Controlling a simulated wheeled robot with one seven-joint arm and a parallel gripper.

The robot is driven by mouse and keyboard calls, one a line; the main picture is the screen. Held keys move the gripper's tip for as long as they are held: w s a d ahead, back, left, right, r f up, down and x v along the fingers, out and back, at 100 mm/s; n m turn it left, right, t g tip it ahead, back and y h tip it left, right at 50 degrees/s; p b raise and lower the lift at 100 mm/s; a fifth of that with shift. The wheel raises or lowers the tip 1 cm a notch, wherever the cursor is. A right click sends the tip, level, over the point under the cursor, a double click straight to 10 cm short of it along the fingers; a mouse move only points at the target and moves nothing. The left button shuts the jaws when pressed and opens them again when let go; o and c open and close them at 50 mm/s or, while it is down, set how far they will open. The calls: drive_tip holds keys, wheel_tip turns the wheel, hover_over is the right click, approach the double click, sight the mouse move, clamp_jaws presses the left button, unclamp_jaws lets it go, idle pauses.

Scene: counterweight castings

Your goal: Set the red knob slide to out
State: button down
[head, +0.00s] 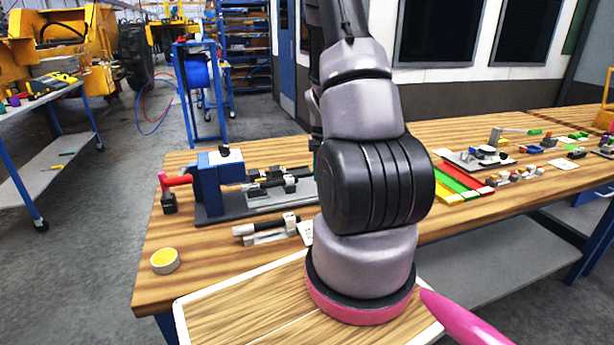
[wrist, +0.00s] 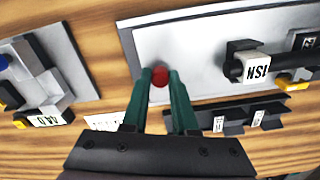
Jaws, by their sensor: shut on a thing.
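The red knob (wrist: 159,77) is a small round red piece in the wrist view, over the lower left part of a pale plate (wrist: 195,50) with a dark border. My gripper (wrist: 161,76) has two dark green fingers, one on each side of the knob, closed on it. The fingers hide part of the knob and whatever it is mounted on. The knob's track and end marks cannot be made out. In the head view my own arm covers the spot, and neither the knob nor the fingertips show there.
Right of the knob, a black clamp with a white lettered block (wrist: 257,68) stands on the plate. A black rail with white tags (wrist: 235,119) lies below it. A grey fixture (wrist: 45,75) is at left.

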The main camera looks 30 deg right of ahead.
drive_tip(key=shift+s+d+r, duration=0.1)
drive_tip(key=shift+d, duration=1)
drive_tip(key=c, duration=0.7)
unclamp_jaws()
drive_tip(key=shift+s+d, duration=0.1)
drive_tip(key=shift+r, duration=0.1)
wheel_tip(320, 180, up, 10)
drive_tip(key=shift+r, duration=0.25)
